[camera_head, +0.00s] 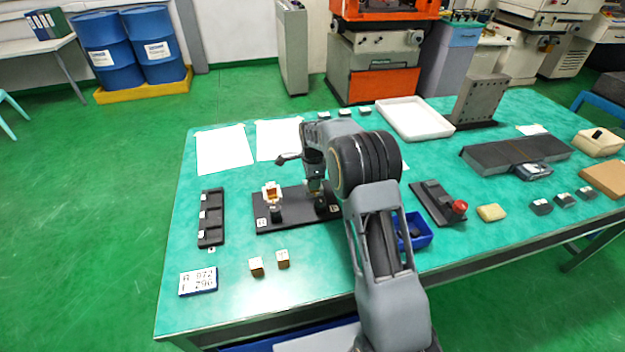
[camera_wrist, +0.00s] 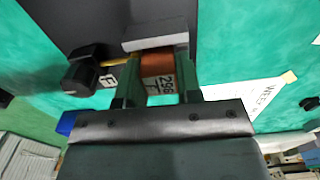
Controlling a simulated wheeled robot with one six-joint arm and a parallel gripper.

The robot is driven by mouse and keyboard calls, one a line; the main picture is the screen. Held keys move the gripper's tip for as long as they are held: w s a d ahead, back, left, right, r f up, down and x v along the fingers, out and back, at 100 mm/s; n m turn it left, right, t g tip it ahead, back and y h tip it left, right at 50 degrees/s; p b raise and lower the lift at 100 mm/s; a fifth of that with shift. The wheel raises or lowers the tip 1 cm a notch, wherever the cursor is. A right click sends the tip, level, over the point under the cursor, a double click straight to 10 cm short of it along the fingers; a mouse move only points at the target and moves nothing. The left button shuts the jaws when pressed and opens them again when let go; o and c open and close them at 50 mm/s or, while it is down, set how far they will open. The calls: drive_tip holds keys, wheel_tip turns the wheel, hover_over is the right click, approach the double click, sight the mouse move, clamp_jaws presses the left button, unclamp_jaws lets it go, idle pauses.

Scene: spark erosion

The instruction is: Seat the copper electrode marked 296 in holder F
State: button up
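The copper electrode marked 296 (camera_wrist: 158,68) sits between the two green fingers of my gripper (camera_wrist: 160,90), which touch its sides in the wrist view. A light grey block (camera_wrist: 155,38) lies just beyond it; whether the electrode is inside the holder I cannot tell. A black knob with a brass rod (camera_wrist: 110,62) and a label F (camera_wrist: 107,81) are beside the left finger. In the head view my gripper (camera_head: 317,188) is at the right end of the black base plate (camera_head: 295,213), largely hiding holder F. The other holder (camera_head: 272,194) stands at the left end with copper-coloured material in it.
Two small blocks (camera_head: 256,267) (camera_head: 283,258) lie in front of the base. A card (camera_head: 198,281) reads A 072, F 296. A black rack (camera_head: 211,217) is left, a blue bin (camera_head: 415,232) right, and paper sheets (camera_head: 222,149) lie behind.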

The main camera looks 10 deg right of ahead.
drive_tip(key=o, duration=0.5)
wheel_tip(320, 180, up, 14)
drive_tip(key=shift+f, duration=0.1)
idle(0.5)
drive_tip(key=s+f+n, duration=0.4)
drive_tip(key=s+n, duration=0.1)
drive_tip(key=n, duration=0.4)
drive_tip(key=shift+s+a+r+n+t+p, duration=0.2)
drive_tip(key=shift+s+r+n+t, duration=1)
drive_tip(key=shift+s, duration=2.95)
drive_tip(key=shift+s+d+r+n+p, duration=0.1)
drive_tip(key=shift+s+r+n+p, duration=0.45)
drive_tip(key=shift+s+n, duration=2.45)
drive_tip(key=shift+s+a+r+n+t+p, duration=0.1)
drive_tip(key=shift+s+r+n+t, duration=0.75)
drive_tip(key=shift+s, duration=4.4)
